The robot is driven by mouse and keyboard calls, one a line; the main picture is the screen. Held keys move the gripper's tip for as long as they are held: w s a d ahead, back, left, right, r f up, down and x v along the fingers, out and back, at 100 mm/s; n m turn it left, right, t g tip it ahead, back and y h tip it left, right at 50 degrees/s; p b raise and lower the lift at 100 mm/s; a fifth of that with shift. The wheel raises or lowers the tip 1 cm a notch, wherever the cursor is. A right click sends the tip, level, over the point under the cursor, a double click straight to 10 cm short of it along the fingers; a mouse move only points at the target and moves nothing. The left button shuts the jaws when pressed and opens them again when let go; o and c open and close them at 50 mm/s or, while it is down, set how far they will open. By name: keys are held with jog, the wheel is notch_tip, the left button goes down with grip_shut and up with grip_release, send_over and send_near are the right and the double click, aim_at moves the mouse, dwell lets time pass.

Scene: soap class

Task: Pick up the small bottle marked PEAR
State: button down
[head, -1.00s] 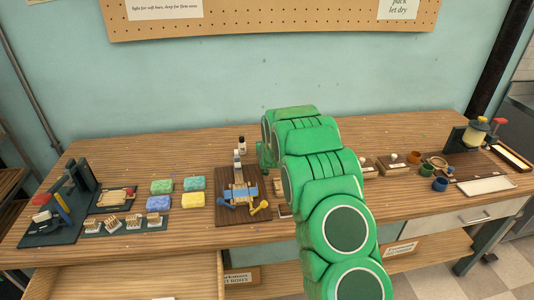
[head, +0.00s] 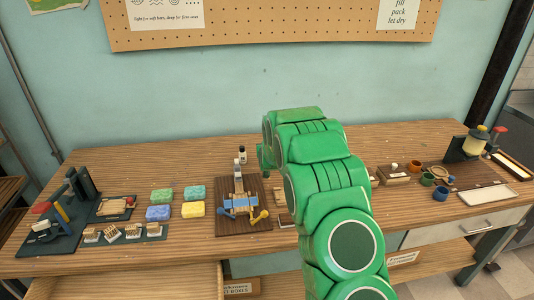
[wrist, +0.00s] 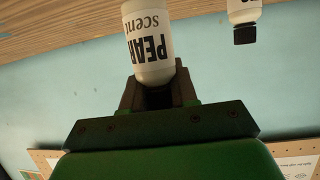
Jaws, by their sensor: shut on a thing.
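The small white bottle marked PEAR scent (wrist: 150,45) fills the top middle of the wrist view, which looks upside down. Its dark cap end sits between the jaws of my gripper (wrist: 157,93), which is shut on it. The bottle's base is out of the frame. In the head view my green arm hides my gripper's jaws, and I cannot tell the PEAR bottle there. Whether its base touches the table does not show.
Another white bottle with a black cap (wrist: 244,15) stands apart at right in the wrist view. In the head view, small bottles (head: 242,156) stand behind a wooden device with blue parts (head: 240,203). Coloured soap bars (head: 193,209) lie left; small cups (head: 427,179) stand right.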

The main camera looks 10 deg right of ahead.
jog(key=w+d+r+v, duration=0.1)
jog(key=r+v, duration=0.2)
jog(key=v, duration=1.2)
jog(key=shift+s+r, duration=0.2)
jog(key=shift+s, duration=0.05)
